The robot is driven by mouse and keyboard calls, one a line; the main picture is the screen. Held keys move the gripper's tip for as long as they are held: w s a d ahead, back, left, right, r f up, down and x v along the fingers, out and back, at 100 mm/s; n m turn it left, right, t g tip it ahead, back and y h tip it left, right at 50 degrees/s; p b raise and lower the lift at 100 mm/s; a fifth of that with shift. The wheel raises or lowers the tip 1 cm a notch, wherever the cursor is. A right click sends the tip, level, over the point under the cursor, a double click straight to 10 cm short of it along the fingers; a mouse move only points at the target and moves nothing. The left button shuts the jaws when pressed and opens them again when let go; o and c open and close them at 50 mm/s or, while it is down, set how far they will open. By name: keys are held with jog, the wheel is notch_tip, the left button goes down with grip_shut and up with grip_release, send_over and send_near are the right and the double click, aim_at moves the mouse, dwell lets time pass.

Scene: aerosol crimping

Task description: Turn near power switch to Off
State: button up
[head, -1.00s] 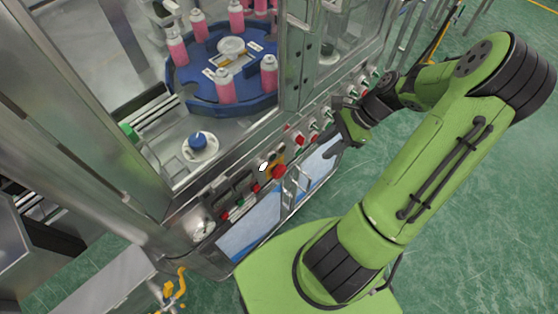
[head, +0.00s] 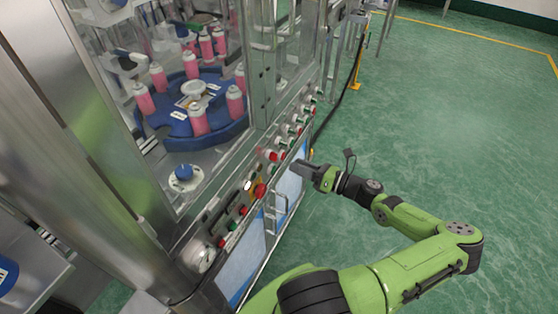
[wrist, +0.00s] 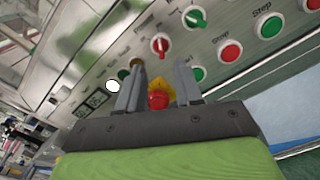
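A red rotary switch with a pale handle (wrist: 160,44) is on the machine's control panel in the wrist view, just beyond my fingertips. A green rotary switch (wrist: 194,17) is farther up the panel. I cannot read which one is labelled as the power switch. My gripper (wrist: 159,64) is open and empty, its two fingers apart. A red emergency-stop button on a yellow base (wrist: 158,98) shows between the fingers, behind them on the panel. In the head view my gripper (head: 295,167) is in front of the panel, beside a red switch (head: 271,155).
Green and red Step buttons (wrist: 230,51) line the panel. The red stop button also shows in the head view (head: 259,190). Metal handles (head: 279,214) stick out below the panel. A blue turntable with pink cans (head: 200,122) is behind glass. Green floor is free to the right.

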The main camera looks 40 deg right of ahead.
aim_at(274, 157)
jog(key=x, duration=0.7)
jog(key=shift+b, duration=0.4)
jog(key=shift+w+f, duration=0.1)
jog(key=shift+c, duration=0.3)
grip_shut()
